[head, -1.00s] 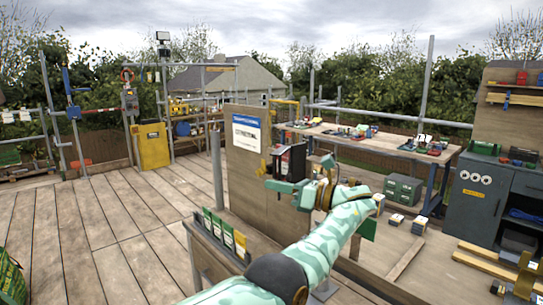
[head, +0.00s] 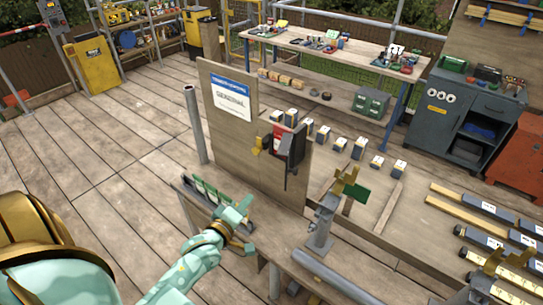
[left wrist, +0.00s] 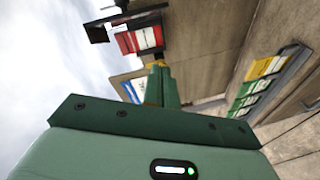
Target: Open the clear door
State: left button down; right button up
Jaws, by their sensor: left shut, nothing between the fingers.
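A small dark box with a red part (head: 278,136) is fixed near the right edge of an upright wooden panel (head: 228,140). A dark framed piece (head: 297,146) stands out on its right side; I cannot make out the clear pane or tell surely how far the door is open. In the left wrist view the red and white box (left wrist: 140,39) shows ahead, with dark parts around it. My left gripper (head: 241,210) is shut and empty, lower and to the left of the box, apart from it. Its green fingers (left wrist: 158,70) are together in the wrist view.
A rack of green and white packets (head: 208,192) is beside my left gripper. A metal post (head: 195,125) stands at the panel's left edge. A metal stand with a brass top (head: 322,222) is to the right. Open decking (head: 110,160) lies left.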

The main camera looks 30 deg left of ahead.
pick_arm(q)
jog(key=w+d+r+n, duration=0.1)
jog(key=w+n, duration=0.1)
jog(key=w, duration=0.3)
jog(key=w+d+r+n+t+p, duration=0.1)
jog(key=w+d+r+n, duration=0.1)
jog(key=w, duration=0.4)
jog(key=shift+d+n+t, duration=0.15)
jog(key=shift+n+t, duration=0.15)
jog(key=shift+n, duration=0.1)
pick_arm(e)
jog(key=shift+s+d+r, duration=0.2)
jog(key=shift+d+r, duration=0.3)
jog(key=shift+d, duration=0.1)
pick_arm(q)
jog(key=shift+w, duration=0.1)
